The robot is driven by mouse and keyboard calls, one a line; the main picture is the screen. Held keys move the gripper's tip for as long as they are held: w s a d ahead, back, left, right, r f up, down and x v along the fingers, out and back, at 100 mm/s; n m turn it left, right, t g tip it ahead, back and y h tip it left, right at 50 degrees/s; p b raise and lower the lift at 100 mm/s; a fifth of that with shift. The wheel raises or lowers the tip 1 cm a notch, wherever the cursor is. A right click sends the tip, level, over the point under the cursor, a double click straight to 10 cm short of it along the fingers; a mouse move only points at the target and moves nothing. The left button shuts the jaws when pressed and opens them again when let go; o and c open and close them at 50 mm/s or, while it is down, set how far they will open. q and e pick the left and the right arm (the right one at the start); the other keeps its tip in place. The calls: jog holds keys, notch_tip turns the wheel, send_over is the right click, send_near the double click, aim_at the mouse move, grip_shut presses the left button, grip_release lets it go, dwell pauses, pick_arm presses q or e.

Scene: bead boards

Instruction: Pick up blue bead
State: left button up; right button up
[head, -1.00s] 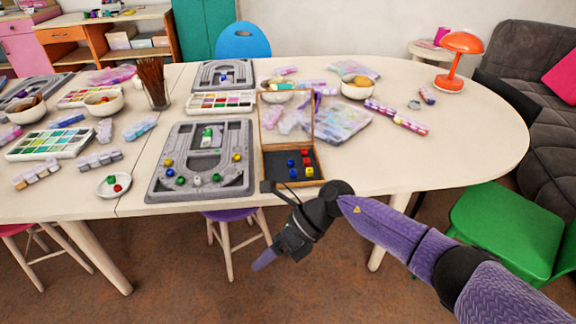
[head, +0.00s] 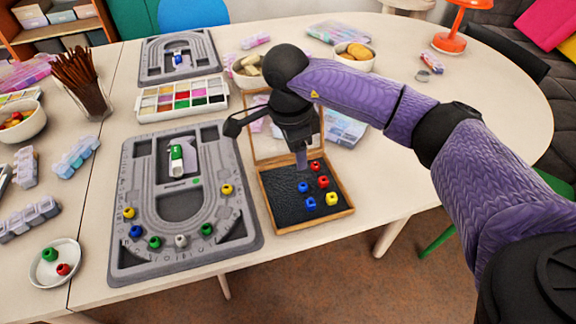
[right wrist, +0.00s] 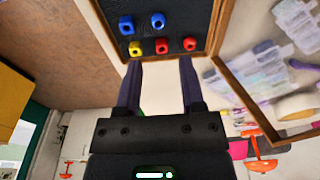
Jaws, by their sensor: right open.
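Two blue beads, one nearer the lid (head: 303,187) and one nearer the front (head: 310,204), lie in the wooden box (head: 267,210) with a dark lining. In the right wrist view, the blue beads (right wrist: 158,20) (right wrist: 126,25) are at the top of the picture, beyond the fingertips. Another blue bead (head: 135,230) sits on the grey bead board. My right gripper (head: 301,164) points down over the back part of the box; in the right wrist view its two fingers (right wrist: 160,72) are apart with nothing between them. My left gripper is out of view.
Two red beads (head: 323,182) (head: 315,165) and a yellow bead (head: 332,199) share the box, close to the blue ones. The box lid (head: 262,147) stands raised behind. The grey bead board (head: 128,258) lies left of the box. The table right of the box is clear.

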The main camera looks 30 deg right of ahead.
aim_at(302, 184)
jog(key=f+b, duration=0.1)
jog(key=f, duration=0.2)
jog(key=f+b, duration=0.2)
jog(key=f, duration=0.1)
jog(key=d+f+b, duration=0.1)
jog(key=f, duration=0.2)
jog(key=shift+s+d+f, duration=0.1)
jog(key=shift+s+f, duration=0.15)
jog(key=shift+s, duration=0.05)
jog(key=shift+f, duration=0.2)
jog(key=shift+r, duration=0.2)
jog(key=shift+c, duration=0.3)
grip_shut()
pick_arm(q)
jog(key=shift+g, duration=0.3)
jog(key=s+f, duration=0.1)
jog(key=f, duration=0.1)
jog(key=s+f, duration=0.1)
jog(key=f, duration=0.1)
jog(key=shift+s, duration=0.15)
